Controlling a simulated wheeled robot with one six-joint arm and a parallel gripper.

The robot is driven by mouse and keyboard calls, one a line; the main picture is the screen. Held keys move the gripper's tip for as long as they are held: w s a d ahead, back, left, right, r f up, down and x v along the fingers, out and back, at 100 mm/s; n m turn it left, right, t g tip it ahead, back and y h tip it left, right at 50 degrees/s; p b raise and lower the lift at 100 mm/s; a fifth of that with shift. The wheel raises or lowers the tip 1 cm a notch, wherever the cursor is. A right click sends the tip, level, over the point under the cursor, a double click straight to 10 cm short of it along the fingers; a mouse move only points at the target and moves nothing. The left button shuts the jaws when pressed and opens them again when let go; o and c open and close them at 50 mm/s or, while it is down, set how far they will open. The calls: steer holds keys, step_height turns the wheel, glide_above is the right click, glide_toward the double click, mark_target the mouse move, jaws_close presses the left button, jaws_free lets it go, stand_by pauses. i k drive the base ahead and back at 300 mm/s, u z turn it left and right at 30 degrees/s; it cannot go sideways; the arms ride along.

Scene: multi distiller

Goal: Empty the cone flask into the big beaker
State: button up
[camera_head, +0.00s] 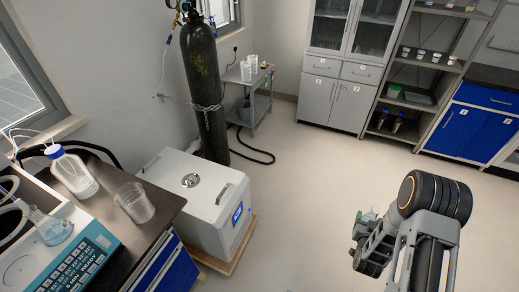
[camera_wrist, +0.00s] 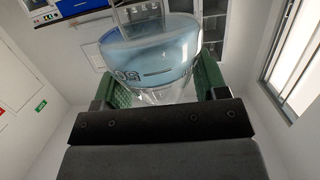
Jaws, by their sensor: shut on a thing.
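My gripper (camera_wrist: 163,92) is shut on a clear glass flask (camera_wrist: 150,58) between its green fingers. In the head view my gripper (camera_head: 362,240) is at the right, over open floor and well away from the bench; the flask there is mostly hidden by my arm. A clear, empty-looking beaker (camera_head: 134,203) stands upright on the dark bench top (camera_head: 150,183) at the left.
Another flask with blue liquid (camera_head: 50,228) stands on the blue-panelled device (camera_head: 85,262), left of the beaker. A blue-capped bottle (camera_head: 73,174) stands behind the beaker. A white box unit (camera_head: 195,200) and gas cylinder (camera_head: 203,90) stand beyond the bench. The middle floor is clear.

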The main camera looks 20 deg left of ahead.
mark_target(132, 198)
steer(key=i, duration=0.95)
steer(key=u, duration=3.9)
